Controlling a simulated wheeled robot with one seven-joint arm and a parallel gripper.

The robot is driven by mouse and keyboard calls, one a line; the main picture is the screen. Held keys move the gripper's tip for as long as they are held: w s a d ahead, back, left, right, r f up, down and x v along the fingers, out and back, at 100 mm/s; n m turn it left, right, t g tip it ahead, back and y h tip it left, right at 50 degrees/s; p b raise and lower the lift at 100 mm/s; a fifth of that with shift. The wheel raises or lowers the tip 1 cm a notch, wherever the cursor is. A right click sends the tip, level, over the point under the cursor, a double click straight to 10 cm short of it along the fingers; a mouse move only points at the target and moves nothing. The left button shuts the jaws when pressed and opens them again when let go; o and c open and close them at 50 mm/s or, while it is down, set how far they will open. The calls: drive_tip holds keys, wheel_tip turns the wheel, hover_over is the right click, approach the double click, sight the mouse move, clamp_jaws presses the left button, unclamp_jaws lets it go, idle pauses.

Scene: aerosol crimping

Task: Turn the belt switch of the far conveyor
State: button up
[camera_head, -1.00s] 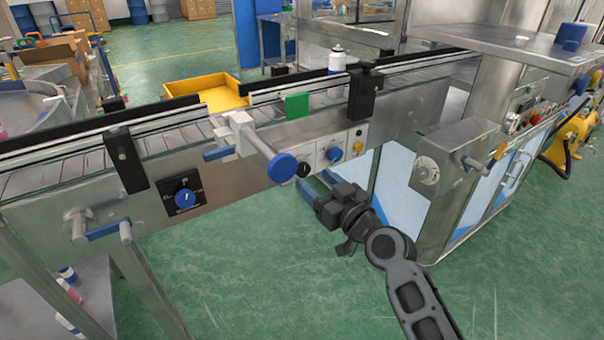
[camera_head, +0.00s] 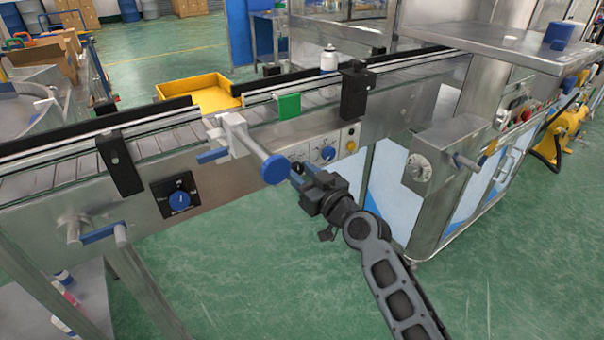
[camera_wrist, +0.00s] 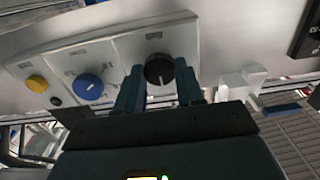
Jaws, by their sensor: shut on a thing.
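The far conveyor (camera_head: 230,195) runs across the head view with a light switch panel on its side. The black belt switch knob (camera_wrist: 159,69) sits on that panel in the wrist view, its white pointer line facing the gripper side. My gripper (camera_wrist: 158,90) has its two blue fingers on either side of this knob, shut on it. In the head view my gripper (camera_head: 298,178) reaches the panel, and the black knob is mostly hidden behind the fingers. A blue knob (camera_wrist: 88,86) and a yellow button (camera_wrist: 37,84) lie beside it on the panel.
A blue-ended clamp handle (camera_head: 275,169) sticks out just left of my gripper. Another blue dial (camera_head: 180,200) is further left on the conveyor side. A steel box (camera_head: 440,160) stands to the right. Green floor is open in front.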

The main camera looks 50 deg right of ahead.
drive_tip(key=c, duration=0.4)
